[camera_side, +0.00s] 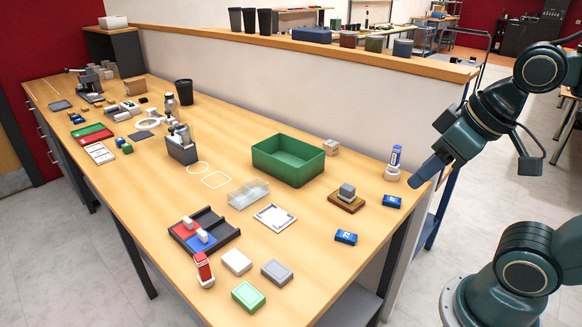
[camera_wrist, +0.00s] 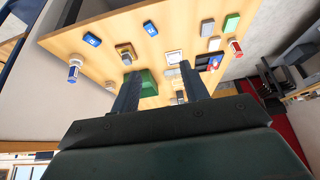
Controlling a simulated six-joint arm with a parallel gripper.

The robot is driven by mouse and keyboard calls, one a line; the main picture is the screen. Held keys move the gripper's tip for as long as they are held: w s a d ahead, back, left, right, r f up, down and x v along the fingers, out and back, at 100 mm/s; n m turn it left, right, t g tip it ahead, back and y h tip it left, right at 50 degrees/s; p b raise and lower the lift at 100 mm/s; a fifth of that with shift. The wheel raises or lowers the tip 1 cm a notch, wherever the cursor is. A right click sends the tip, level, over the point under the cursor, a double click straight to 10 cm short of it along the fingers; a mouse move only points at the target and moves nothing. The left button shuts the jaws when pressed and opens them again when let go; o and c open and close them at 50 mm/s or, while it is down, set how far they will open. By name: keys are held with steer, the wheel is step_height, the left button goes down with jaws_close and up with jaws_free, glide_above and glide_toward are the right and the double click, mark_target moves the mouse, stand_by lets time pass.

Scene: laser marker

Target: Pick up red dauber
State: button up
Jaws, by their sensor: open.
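In the wrist view the red dauber (camera_wrist: 235,46) shows at the upper right, beyond the right finger. My gripper (camera_wrist: 156,75) is open and empty, its two dark fingers apart. In the side view my gripper (camera_side: 428,170) hangs off the right end of the table, close to the blue dauber (camera_side: 395,158) and far from the red one.
A green bin (camera_side: 288,162) stands mid-table. White (camera_side: 237,261), grey (camera_side: 277,272) and green (camera_side: 248,296) boxes lie right of the red dauber. A black tray with red and blue sections (camera_side: 205,232) lies behind it. Blue boxes (camera_side: 346,237) lie to the right.

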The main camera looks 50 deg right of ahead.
steer(key=shift+w, duration=0.1)
steer(key=n+g+y, duration=0.3)
steer(key=n+g, duration=0.2)
steer(key=n, duration=1.1)
glide_above(201, 256)
steer(key=d, duration=0.4)
step_height(201, 256, down, 9)
steer(key=x, duration=0.7)
steer(key=shift+s+a+f, duration=0.1)
steer(key=shift+s+a, duration=0.2)
steer(key=shift+a, duration=0.1)
steer(key=shift+a+f, duration=0.15)
steer(key=shift+f, duration=0.35)
steer(key=shift+a+x, duration=0.2)
steer(key=shift+x, duration=2.45)
steer(key=shift+w+r, duration=0.1)
steer(key=shift+r, duration=0.05)
